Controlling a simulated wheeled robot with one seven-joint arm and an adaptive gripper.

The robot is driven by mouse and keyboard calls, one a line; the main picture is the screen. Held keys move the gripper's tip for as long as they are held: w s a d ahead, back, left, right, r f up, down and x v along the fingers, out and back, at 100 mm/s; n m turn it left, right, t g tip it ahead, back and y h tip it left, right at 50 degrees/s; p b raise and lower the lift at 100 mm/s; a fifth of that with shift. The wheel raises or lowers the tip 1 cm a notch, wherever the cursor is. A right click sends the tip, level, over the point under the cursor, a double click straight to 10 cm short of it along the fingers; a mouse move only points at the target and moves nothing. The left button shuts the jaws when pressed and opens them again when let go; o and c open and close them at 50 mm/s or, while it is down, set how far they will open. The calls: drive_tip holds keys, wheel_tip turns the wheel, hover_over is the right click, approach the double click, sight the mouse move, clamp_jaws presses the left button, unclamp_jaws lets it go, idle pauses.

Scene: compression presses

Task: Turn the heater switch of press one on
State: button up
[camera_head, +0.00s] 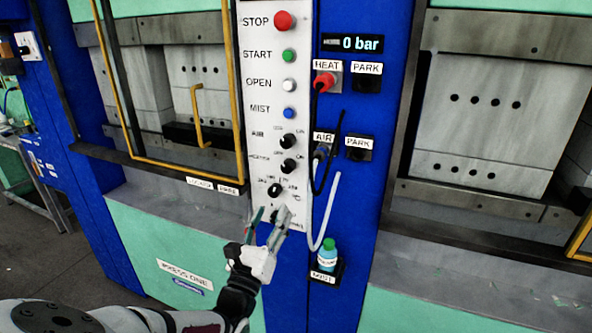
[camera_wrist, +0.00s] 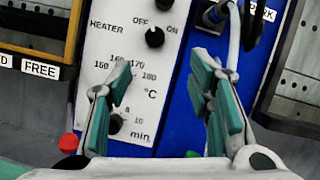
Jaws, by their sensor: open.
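The heater switch is a black round knob (camera_head: 288,166) on the white control panel (camera_head: 262,95) of press one, below the air knob. It also shows in the wrist view (camera_wrist: 155,37), right of the word HEATER, between the OFF and ON labels. I cannot clearly tell which way its pointer faces. My gripper (camera_head: 270,216) is open and empty, in front of the panel's lower end, below the heater switch. In the wrist view its two spread fingers (camera_wrist: 158,75) stand below the knob, apart from it. The left finger partly hides the temperature dial.
A timer knob (camera_wrist: 115,123) sits lower on the panel, close to the left finger. Right of the panel, a red plug (camera_head: 324,81) and a grey air plug (camera_head: 320,152) have hanging cables. A mist bottle (camera_head: 327,255) stands below. A yellow-framed guard (camera_head: 240,100) is at the left.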

sight(286, 169)
drive_tip(key=x, duration=1.3)
drive_tip(key=shift+w+a+r+p, duration=0.2)
drive_tip(key=shift+w+a+p, duration=0.15)
clamp_jaws()
